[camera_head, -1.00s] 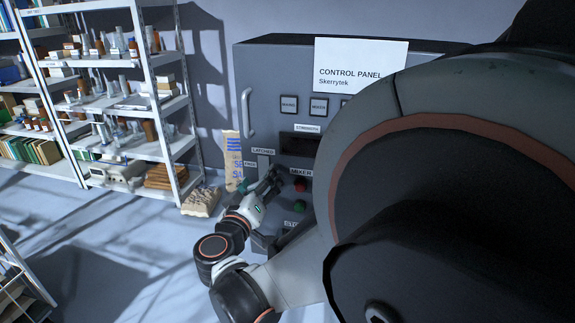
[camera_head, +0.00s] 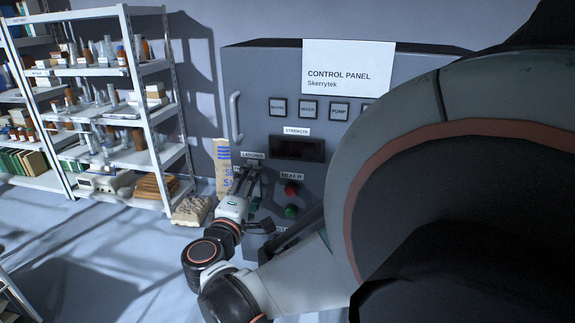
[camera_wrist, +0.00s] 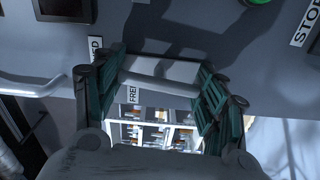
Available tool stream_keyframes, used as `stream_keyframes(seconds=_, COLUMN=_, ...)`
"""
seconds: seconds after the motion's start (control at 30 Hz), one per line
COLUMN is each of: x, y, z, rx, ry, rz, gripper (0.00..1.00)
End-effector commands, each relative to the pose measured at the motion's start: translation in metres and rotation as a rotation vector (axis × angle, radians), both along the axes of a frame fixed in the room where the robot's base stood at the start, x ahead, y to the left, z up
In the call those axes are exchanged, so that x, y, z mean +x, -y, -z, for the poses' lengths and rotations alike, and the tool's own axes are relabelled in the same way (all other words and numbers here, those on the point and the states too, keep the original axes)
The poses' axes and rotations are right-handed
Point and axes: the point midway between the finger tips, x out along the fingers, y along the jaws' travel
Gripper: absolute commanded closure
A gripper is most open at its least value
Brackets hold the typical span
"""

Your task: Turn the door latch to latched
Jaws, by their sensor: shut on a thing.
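The door latch shows in the wrist view as a pale grey bar (camera_wrist: 168,70) lying across between my gripper's two green fingers. My gripper (camera_wrist: 160,80) is shut on this bar. In the head view my gripper (camera_head: 249,179) is at the cabinet's front, just below the LATCHED label (camera_head: 252,155), and it hides most of the latch. The FREE label (camera_wrist: 133,94) shows in the wrist view near the bar, partly covered. The latch's exact angle is hard to tell.
The grey control panel cabinet (camera_head: 262,75) has a door handle (camera_head: 235,117), a dark display (camera_head: 297,148), a red button (camera_head: 291,188) and a green button (camera_head: 291,211). A sack (camera_head: 223,165) and shelves (camera_head: 110,72) stand left. My arm blocks the right side.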

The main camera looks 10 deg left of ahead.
Motion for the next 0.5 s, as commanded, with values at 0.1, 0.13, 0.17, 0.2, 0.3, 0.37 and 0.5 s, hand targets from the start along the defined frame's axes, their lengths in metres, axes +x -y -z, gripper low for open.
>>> stream_keyframes(seconds=0.1, x=0.0000, y=-0.0010, z=0.0000, rx=-0.053, ry=-0.004, rz=-0.002, gripper=0.58)
stream_keyframes(seconds=0.13, x=0.0000, y=-0.0010, z=0.0000, rx=-0.065, ry=-0.005, rz=-0.002, gripper=0.58)
stream_keyframes(seconds=0.17, x=0.0000, y=-0.0010, z=0.0000, rx=-0.074, ry=-0.006, rz=-0.002, gripper=0.58)
stream_keyframes(seconds=0.2, x=0.0000, y=-0.0010, z=-0.0001, rx=-0.086, ry=-0.007, rz=-0.002, gripper=0.58)
stream_keyframes(seconds=0.3, x=-0.0001, y=-0.0010, z=-0.0001, rx=-0.107, ry=-0.008, rz=-0.002, gripper=0.58)
stream_keyframes(seconds=0.37, x=-0.0001, y=-0.0010, z=-0.0001, rx=-0.116, ry=-0.009, rz=-0.002, gripper=0.58)
stream_keyframes(seconds=0.5, x=-0.0001, y=-0.0010, z=-0.0001, rx=-0.125, ry=-0.010, rz=-0.002, gripper=0.58)
